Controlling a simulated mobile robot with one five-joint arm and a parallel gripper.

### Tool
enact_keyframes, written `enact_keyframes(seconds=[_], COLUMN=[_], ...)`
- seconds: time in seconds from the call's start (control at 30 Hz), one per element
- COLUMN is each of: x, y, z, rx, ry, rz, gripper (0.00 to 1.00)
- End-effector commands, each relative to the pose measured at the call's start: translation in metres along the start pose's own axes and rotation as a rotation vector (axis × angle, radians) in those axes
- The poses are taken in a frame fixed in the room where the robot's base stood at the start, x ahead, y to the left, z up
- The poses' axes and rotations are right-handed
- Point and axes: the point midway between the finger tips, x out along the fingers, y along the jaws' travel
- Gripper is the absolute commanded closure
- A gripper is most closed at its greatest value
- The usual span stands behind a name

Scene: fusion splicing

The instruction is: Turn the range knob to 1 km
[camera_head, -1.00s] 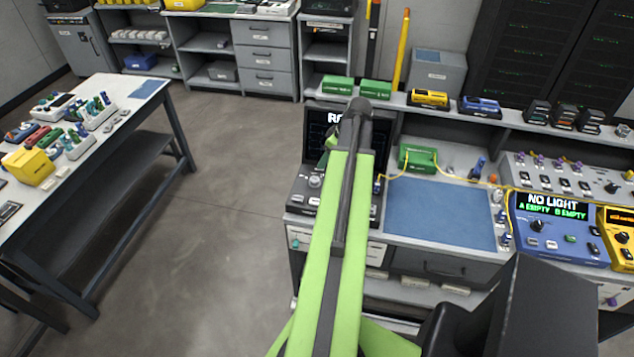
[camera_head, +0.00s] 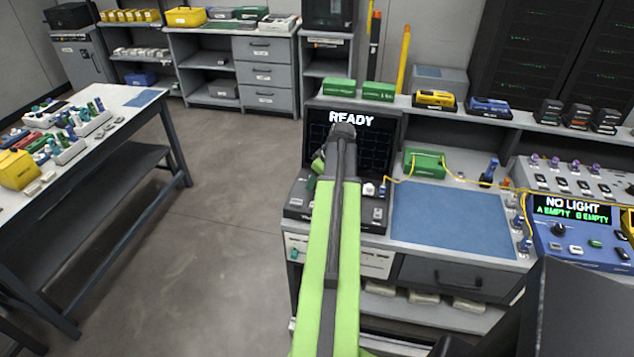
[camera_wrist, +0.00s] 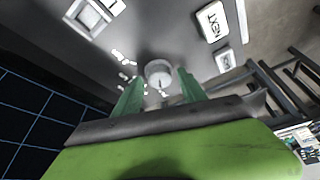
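The range knob (camera_wrist: 158,72) is a round light-grey knob on a grey panel, with small white markings to its left that are too blurred to read. In the wrist view my gripper (camera_wrist: 160,88) is open, with one green finger on each side of the knob's line. The knob sits between and just beyond the fingertips, and I see no clear contact. In the head view the device with the READY screen (camera_head: 372,120) stands under my gripper (camera_head: 318,164). My arm hides much of its panel, and I cannot make out the knob there.
A white NEXT button (camera_wrist: 211,21) and another white button (camera_wrist: 225,60) are right of the knob. A square white-framed button (camera_wrist: 88,17) is upper left. A blue mat (camera_head: 450,218) and a green box (camera_head: 425,163) lie right of the device. A yellow fibre runs along the bench.

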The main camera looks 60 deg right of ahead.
Motion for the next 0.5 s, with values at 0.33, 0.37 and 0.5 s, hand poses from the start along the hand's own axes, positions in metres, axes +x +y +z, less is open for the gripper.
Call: enact_keyframes(seconds=[0.33, 0.37, 0.5], x=[-0.0002, -0.0002, -0.0002], y=[0.0001, 0.0002, 0.0001], z=[0.0004, 0.0005, 0.0006], rx=[0.001, 0.001, 0.002], ry=[0.000, 0.000, 0.000], rz=[0.000, 0.000, 0.000], gripper=[0.99, 1.00, 1.00])
